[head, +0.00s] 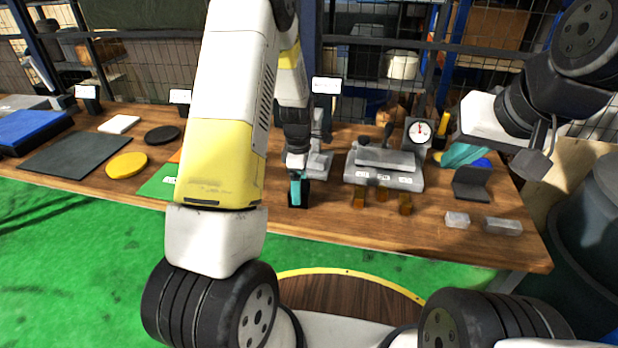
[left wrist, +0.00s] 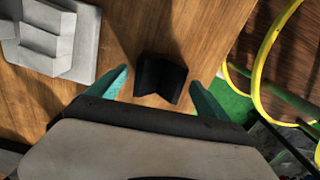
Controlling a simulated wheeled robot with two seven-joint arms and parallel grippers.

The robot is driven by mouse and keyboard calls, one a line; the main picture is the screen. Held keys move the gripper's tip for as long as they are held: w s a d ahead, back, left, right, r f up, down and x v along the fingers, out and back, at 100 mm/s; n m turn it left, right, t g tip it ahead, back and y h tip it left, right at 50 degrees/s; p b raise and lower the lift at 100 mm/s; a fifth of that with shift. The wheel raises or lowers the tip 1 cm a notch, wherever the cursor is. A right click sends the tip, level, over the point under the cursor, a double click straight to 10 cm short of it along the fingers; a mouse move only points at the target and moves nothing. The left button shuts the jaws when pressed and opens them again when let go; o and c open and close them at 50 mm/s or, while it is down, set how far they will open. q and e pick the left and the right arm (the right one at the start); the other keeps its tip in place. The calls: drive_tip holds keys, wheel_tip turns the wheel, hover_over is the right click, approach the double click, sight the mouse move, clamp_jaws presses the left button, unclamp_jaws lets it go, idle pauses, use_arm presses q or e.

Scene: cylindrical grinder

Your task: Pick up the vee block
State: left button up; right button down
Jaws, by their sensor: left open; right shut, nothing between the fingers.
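The vee block, a small black block with a V-shaped notch, lies on the wooden bench. In the left wrist view the vee block (left wrist: 158,76) sits between and just beyond the teal fingertips of my left gripper (left wrist: 160,80), which is open. In the head view my left gripper (head: 296,188) points down over the black vee block (head: 298,203), which it partly hides. I cannot see contact between fingers and block. My right gripper (head: 464,154), with teal fingers, is shut and empty above the bench's right side.
A grey machine-like fixture (head: 384,168) with a dial gauge (head: 419,132) stands right of the left gripper. A grey stand (head: 320,162) is close behind it. A dark angled plate (head: 472,184) and clear blocks (head: 503,226) lie at right.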

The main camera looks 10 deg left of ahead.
use_arm(q)
drive_tip(key=shift+f, duration=0.8)
drive_tip(key=c, duration=1.9)
drive_tip(key=shift+w+r, duration=0.1)
drive_tip(key=shift+w, duration=0.05)
clamp_jaws()
